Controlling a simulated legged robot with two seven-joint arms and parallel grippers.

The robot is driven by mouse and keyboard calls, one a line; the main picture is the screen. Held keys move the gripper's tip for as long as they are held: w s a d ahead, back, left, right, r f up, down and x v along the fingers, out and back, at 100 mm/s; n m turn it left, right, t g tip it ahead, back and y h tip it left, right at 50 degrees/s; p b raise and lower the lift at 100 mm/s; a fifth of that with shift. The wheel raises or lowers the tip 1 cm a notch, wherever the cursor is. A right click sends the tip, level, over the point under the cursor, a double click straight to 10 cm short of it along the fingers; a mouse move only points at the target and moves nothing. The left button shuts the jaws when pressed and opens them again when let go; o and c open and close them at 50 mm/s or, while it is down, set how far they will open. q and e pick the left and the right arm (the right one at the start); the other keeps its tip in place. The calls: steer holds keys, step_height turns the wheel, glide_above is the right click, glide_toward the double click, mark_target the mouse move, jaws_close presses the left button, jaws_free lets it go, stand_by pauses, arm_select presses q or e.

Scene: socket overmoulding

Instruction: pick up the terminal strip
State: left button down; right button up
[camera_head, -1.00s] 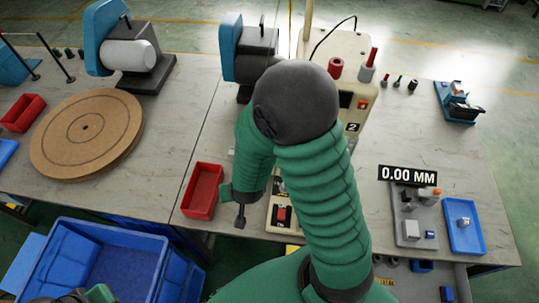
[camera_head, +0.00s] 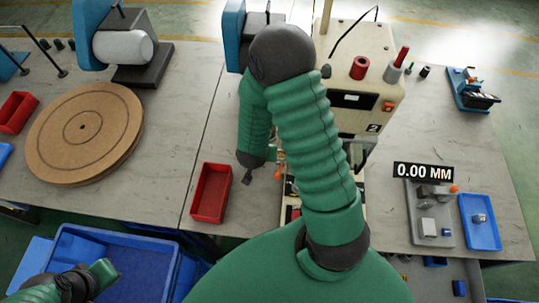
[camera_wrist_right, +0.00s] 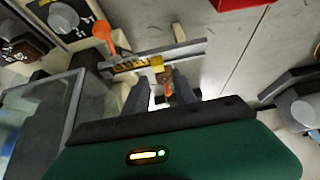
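In the right wrist view, a small copper-orange piece (camera_wrist_right: 168,89), which looks like the terminal strip, hangs below a yellow block (camera_wrist_right: 156,63) on a grey rail (camera_wrist_right: 185,50). My right gripper (camera_wrist_right: 166,80) has its two dark fingers apart, one on each side of this piece. A gap seems to show beside the piece; contact is not clear. In the head view my right forearm hides most of this spot, and only a dark part of the right gripper (camera_head: 247,178) shows. My left gripper (camera_head: 103,272) is at the bottom left, its fingers unclear.
A beige press (camera_head: 362,70) stands behind my right arm. A red bin (camera_head: 211,192) lies left of my right gripper. A round wooden turntable (camera_head: 85,130) and a blue crate (camera_head: 65,240) are at left. A gauge plate (camera_head: 415,200) and blue tray (camera_head: 466,215) are at right.

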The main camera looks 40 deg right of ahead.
steer(key=x, duration=0.5)
steer(key=shift+s+d+f, duration=0.15)
steer(key=shift+d+f, duration=0.05)
steer(key=shift+f, duration=0.1)
steer(key=shift+w+d+f, duration=0.1)
steer(key=shift+w+f, duration=0.25)
steer(key=shift+f, duration=0.05)
steer(key=shift+s+d, duration=0.1)
steer(key=shift+d, duration=0.2)
jaws_close()
steer(key=shift+a, duration=0.1)
